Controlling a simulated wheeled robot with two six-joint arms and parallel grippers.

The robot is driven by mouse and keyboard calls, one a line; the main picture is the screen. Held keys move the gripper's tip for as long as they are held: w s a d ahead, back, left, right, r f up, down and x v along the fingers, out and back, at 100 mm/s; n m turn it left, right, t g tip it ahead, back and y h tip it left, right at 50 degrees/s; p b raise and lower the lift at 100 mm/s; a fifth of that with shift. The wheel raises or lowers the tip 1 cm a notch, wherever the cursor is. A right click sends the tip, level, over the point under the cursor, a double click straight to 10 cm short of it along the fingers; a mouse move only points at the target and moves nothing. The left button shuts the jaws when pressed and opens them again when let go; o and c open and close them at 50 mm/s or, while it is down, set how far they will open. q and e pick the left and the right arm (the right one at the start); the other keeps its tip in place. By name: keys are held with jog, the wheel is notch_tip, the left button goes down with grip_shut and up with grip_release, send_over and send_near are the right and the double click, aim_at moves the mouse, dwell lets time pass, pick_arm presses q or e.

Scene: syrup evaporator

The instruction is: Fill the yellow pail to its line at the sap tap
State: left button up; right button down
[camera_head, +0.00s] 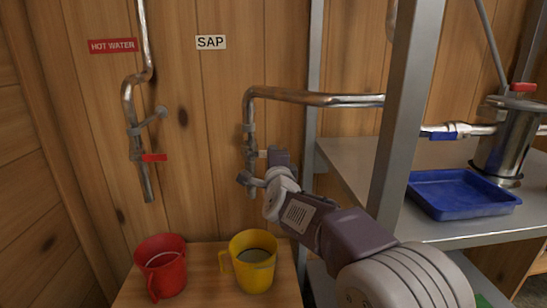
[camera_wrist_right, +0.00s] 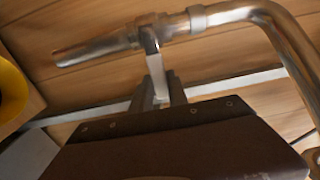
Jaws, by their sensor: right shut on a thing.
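The yellow pail (camera_head: 254,277) stands upright on the wooden stand below the sap tap's spout (camera_head: 251,188). Greyish liquid shows inside it, below the rim; I cannot make out the line. The pail's edge also shows at the left of the right wrist view (camera_wrist_right: 12,95). My right gripper (camera_head: 262,170) is at the sap tap. In the right wrist view its fingers (camera_wrist_right: 160,90) are shut on the tap's pale lever (camera_wrist_right: 153,60), which joins the metal pipe. I cannot see a stream from the spout. My left gripper is not in view.
A red pail (camera_head: 161,278) stands left of the yellow one on the wooden stand (camera_head: 205,285). The hot water tap with its red handle (camera_head: 154,158) hangs above it. A metal post (camera_head: 403,120) and a shelf with a blue tray (camera_head: 460,205) are at right.

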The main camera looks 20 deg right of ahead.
jog(key=c, duration=1.3)
grip_release()
jog(key=p+v, duration=0.2)
jog(key=v, duration=0.7)
jog(key=shift+s, duration=0.1)
